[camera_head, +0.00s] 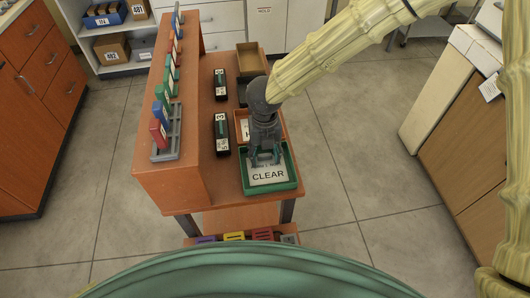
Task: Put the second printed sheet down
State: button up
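A white printed sheet reading "CLEAR" (268,176) lies within a green tray (249,191) at the near end of the orange table. My gripper (265,161) points down over the back part of this sheet. Its two fingers are apart, with white showing between them, and they hide the sheet's upper print. I cannot tell whether the fingertips touch the sheet. Behind it, an orange-brown tray (238,114) holds something white (244,129), partly hidden by my gripper.
Two black labelled holders (222,145) (220,78) stand on the table left of the trays. An open brown box (251,55) sits at the back. A raised shelf along the left holds several coloured binders (158,132). Floor right of the table is clear.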

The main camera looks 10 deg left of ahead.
aim_at(265, 155)
dwell(0.3)
notch_tip(265, 155, up, 12)
jog(key=shift+r, duration=0.15)
dwell(0.4)
dwell(0.5)
